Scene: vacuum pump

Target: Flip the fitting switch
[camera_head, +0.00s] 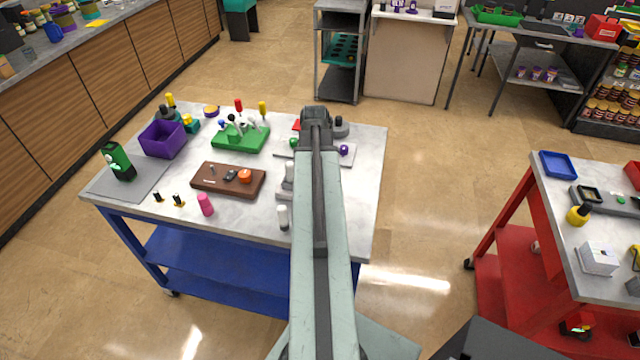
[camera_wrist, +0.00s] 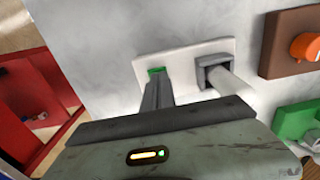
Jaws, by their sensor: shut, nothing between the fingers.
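The wrist view shows a pale plate (camera_wrist: 185,58) on the grey table. It carries a small green part (camera_wrist: 156,71) and a grey block with a white cylinder (camera_wrist: 228,82). I cannot tell for certain which part is the fitting switch. My gripper (camera_wrist: 155,82) is shut and empty, with its narrow fingers at the green part; touching or just above it is unclear. In the head view, a grey piece with a white cylinder (camera_head: 289,172) stands left of my arm. My arm covers the area right of it, and the fingertips are hidden there.
A brown board with an orange knob (camera_head: 245,176) lies left of my arm. Beyond it are a green tray (camera_head: 256,140) and a purple bin (camera_head: 163,152). A loose white-capped piece (camera_head: 282,217) stands near the front edge. The table's right strip (camera_head: 368,180) is clear.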

